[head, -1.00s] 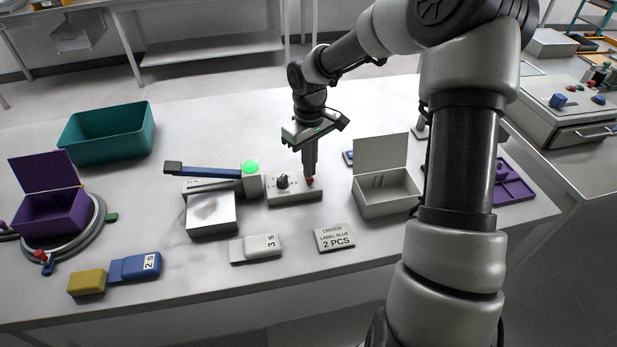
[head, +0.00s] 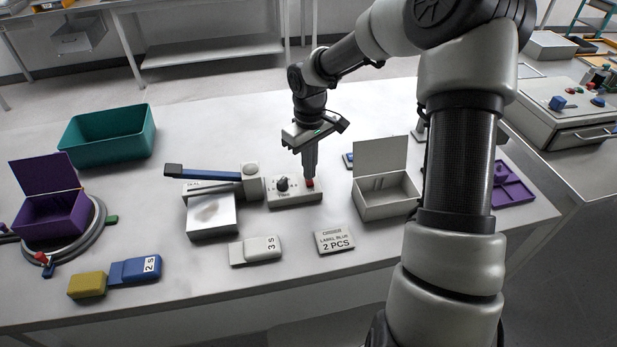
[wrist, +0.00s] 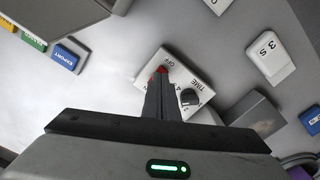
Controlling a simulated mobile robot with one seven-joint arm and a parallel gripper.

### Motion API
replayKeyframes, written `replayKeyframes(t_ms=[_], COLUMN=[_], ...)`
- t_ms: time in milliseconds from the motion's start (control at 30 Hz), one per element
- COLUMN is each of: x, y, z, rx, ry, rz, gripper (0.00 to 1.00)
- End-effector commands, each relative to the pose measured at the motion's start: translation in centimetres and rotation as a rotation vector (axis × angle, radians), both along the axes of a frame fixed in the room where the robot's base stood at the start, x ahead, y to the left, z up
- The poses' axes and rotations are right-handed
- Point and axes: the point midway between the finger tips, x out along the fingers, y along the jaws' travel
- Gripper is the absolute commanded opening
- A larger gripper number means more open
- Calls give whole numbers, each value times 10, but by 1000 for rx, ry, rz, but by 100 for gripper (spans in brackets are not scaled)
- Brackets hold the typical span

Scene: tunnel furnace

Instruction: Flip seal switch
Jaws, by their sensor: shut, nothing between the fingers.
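The grey control box (head: 294,198) stands in the middle of the table, with a black dial (head: 282,184) and a red switch (head: 310,183) at its right end. In the wrist view, the box (wrist: 183,72) carries the words "TIME" and "OFF", and the red switch (wrist: 162,70) shows at the fingertips. My gripper (head: 309,174) is shut and empty, pointing down right at the red switch. It seems to touch the switch, but the fingers partly hide it. The sealer beside the box has a blue-handled arm (head: 210,173) and a round lamp (head: 250,168), now unlit.
An open grey box (head: 384,207) stands just right of the control box. A "3 s" block (head: 255,250) and an order sign (head: 334,240) lie in front. A teal bin (head: 108,135) and a purple box (head: 50,215) stand at left.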

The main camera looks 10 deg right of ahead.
Motion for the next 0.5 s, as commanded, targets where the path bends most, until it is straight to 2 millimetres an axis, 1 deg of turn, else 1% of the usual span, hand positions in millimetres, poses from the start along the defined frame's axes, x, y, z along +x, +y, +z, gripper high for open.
replayKeyframes(t_ms=[33, 500], x=[0, 0], y=[0, 0], z=[8, 46], rx=[-1, 0], ry=[0, 0], rz=[0, 0], gripper=[0, 0])
